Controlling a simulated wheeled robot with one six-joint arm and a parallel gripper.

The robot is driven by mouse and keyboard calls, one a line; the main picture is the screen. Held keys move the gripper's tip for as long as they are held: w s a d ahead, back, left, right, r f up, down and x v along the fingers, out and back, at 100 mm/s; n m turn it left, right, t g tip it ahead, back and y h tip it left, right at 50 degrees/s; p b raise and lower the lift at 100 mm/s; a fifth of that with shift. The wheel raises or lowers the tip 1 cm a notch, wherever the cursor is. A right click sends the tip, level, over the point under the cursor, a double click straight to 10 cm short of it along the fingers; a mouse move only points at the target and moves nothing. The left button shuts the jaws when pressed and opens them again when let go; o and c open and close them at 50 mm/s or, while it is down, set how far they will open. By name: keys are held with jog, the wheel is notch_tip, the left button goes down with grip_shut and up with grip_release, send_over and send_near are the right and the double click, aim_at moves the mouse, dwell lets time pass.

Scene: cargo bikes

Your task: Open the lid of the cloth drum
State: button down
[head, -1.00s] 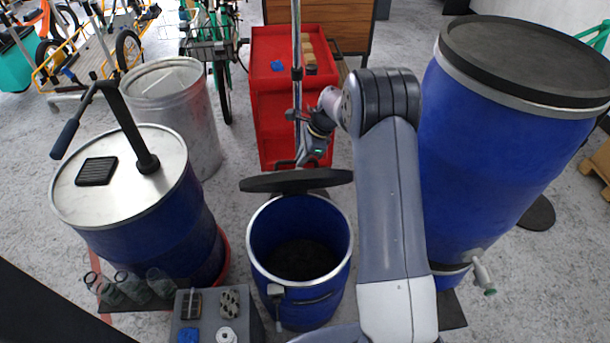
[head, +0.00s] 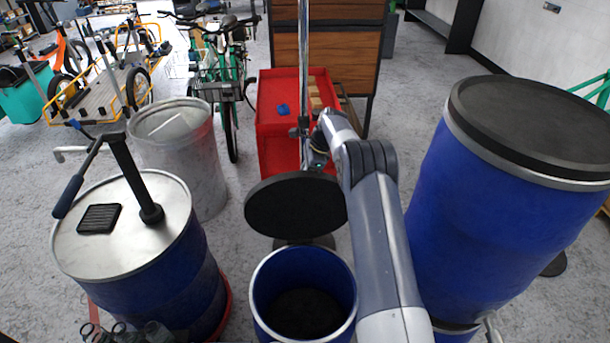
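The cloth drum is likely the small blue open-topped drum (head: 262,292) at bottom centre, with dark contents or a dark bottom inside. Its round black lid (head: 295,207) stands raised and tilted behind the opening, its broad dark face towards me. The drum's mouth is uncovered. My arm reaches forward on the right of the drum, and my gripper (head: 318,160) is at the lid's far upper edge. The fingertips are small and partly hidden, so I cannot tell whether they touch or grip the lid.
A tall blue drum with a black lid (head: 535,120) stands close on the right of my arm. A blue drum with a metal top and pump handle (head: 130,235) stands left, a grey metal bin (head: 180,150) behind it. A red cart (head: 275,110) is just beyond the lid.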

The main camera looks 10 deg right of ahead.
jog(key=shift+w+d+f, duration=0.1)
jog(key=shift+w+f, duration=0.15)
jog(key=shift+f, duration=0.2)
jog(key=c, duration=1.6)
grip_release()
jog(key=shift+w+f, duration=0.1)
jog(key=shift+c, duration=0.2)
jog(key=shift+o, duration=0.9)
jog(key=shift+r, duration=0.2)
jog(key=shift+w, duration=0.1)
jog(key=b+v, duration=0.2)
jog(key=v, duration=0.8)
jog(key=shift+d+r, duration=0.1)
jog(key=shift+r, duration=0.25)
jog(key=shift+c, duration=0.3)
